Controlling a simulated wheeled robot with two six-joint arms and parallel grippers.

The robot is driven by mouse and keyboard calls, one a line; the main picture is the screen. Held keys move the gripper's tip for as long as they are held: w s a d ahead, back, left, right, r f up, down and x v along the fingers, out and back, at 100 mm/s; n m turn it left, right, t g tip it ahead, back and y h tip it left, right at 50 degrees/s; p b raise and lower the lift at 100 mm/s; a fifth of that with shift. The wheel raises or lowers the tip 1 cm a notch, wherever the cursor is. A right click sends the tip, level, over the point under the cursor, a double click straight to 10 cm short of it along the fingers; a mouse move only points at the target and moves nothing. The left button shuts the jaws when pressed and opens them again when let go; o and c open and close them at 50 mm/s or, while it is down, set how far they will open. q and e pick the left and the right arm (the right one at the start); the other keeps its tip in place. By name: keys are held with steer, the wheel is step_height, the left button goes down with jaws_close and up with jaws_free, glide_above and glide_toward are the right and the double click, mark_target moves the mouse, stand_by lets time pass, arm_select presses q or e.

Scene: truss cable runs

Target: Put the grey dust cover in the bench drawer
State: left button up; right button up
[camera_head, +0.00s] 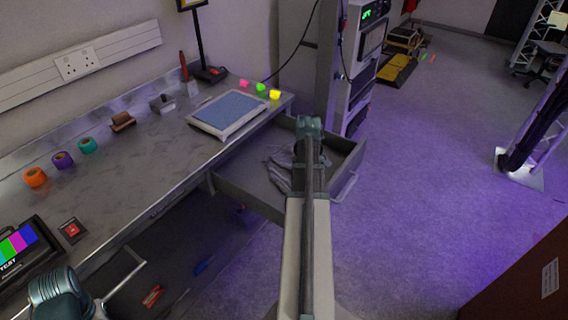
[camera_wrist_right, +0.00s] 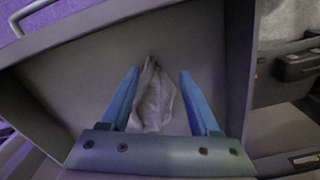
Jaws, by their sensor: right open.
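The grey dust cover (camera_head: 278,172) lies crumpled in the pulled-out bench drawer (camera_head: 238,182), partly hidden by my right arm in the head view. In the right wrist view the cover (camera_wrist_right: 154,98) is a folded, peaked grey cloth against the drawer floor (camera_wrist_right: 85,80). My right gripper (camera_wrist_right: 160,73) is open over the drawer, its two blue fingers on either side of the cover with a gap to each. Its fingers are hidden in the head view. Only part of my left arm shows at the lower left; its gripper is not visible.
The metal bench (camera_head: 145,165) holds several tape rolls, a blue-topped tray (camera_head: 228,113), a test monitor (camera_head: 22,245) and a brush. The drawer handle (camera_head: 345,187) faces the open purple floor. A tall equipment rack (camera_head: 362,65) stands behind the drawer.

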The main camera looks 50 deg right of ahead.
steer(key=r, duration=0.1)
steer(key=s+r+p, duration=0.1)
steer(key=r+p, duration=0.1)
steer(key=shift+s+a+r, duration=0.15)
steer(key=shift+a+r, duration=0.1)
steer(key=shift+a, duration=0.15)
steer(key=shift+d+f, duration=0.15)
steer(key=c, duration=0.6)
steer(key=shift+w+d+f, duration=0.1)
steer(key=shift+w+d, duration=0.1)
steer(key=shift+w, duration=0.15)
steer(key=shift+c, duration=1)
steer(key=w+d+f+b, duration=0.1)
steer(key=w+d, duration=0.1)
steer(key=w+d+f+b, duration=0.1)
steer(key=w+d+b, duration=0.1)
steer(key=w+d+f+b, duration=0.1)
steer(key=w+d+f, duration=0.1)
steer(key=shift+d, duration=0.2)
jaws_close()
steer(key=shift+s+a+f+b, duration=0.15)
steer(key=shift+a+f+b, duration=0.05)
steer(key=shift+f+b, duration=0.65)
arm_select(q)
steer(key=shift+f+b, duration=0.55)
steer(key=shift+f, duration=1.15)
arm_select(e)
steer(key=shift+f, duration=0.35)
arm_select(q)
steer(key=shift+f, duration=0.1)
